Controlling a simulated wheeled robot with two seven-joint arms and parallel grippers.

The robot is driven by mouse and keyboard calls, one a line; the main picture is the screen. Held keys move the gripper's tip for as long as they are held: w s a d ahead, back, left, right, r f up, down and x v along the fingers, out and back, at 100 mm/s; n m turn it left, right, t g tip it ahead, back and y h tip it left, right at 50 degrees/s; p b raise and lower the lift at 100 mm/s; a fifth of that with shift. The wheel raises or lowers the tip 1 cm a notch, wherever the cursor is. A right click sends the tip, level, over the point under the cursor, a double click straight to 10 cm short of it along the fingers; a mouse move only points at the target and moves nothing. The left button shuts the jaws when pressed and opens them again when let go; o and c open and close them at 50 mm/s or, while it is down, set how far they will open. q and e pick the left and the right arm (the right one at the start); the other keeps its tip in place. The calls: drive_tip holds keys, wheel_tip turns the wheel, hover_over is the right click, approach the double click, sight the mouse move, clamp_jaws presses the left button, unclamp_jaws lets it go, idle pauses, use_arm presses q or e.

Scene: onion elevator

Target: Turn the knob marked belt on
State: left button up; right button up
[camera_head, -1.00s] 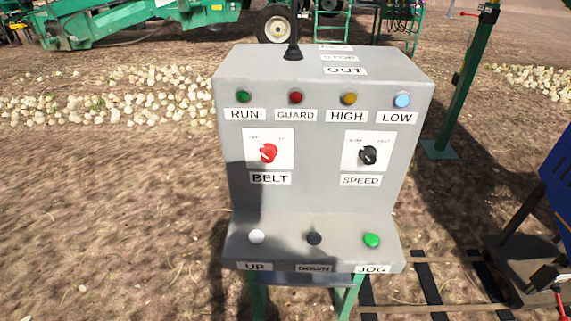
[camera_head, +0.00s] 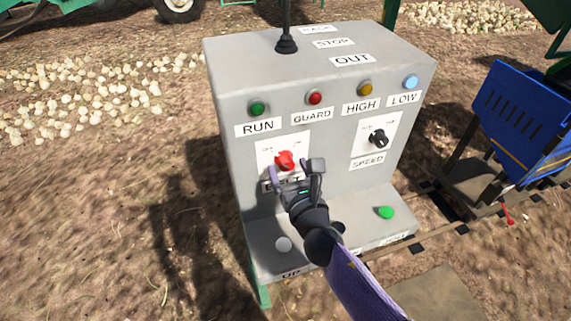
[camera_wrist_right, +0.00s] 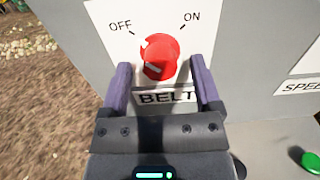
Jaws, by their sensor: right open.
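The red belt knob (camera_head: 285,160) sits on a white plate (camera_wrist_right: 103,24) on the front of the grey control box (camera_head: 235,85). My left gripper is out of view.
The black speed knob (camera_head: 379,138) is to the right. Red, green, yellow and blue lamps line the top of the panel. A black lever (camera_head: 286,40) rises from the top.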

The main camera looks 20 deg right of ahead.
drive_tip(key=shift+w, duration=0.6)
drive_tip(key=shift+c, duration=0.3)
clamp_jaws()
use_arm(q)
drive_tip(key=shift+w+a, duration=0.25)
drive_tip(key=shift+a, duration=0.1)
